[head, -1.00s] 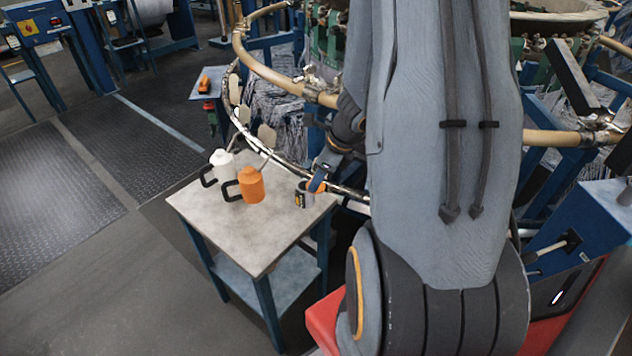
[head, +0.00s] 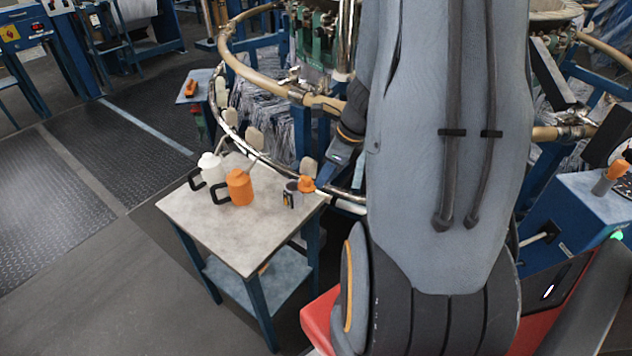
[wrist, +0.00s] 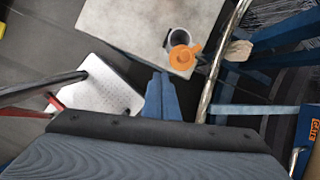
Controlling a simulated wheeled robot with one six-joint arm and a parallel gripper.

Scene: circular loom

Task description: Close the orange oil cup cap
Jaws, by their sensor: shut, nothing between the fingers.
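The small oil cup (head: 290,196) stands upright at the table's right corner. Its orange cap (head: 306,185) is open and tilted out to the right side of the rim. In the wrist view the cup's round mouth (wrist: 180,37) shows uncovered, with the orange cap (wrist: 184,55) hanging at its near side. My gripper (wrist: 160,76) is shut and empty, its blue fingertips just off the table's near edge, left of and nearer than the cap, apart from it. In the head view my gripper (head: 326,175) is right of the cap, partly hidden by my arm.
The grey table (head: 240,245) also bears an orange oil can (head: 239,187) and a white one (head: 211,169), both with black handles. The loom's metal ring (head: 262,157) runs close behind the table and right of the cup. The table's front is clear.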

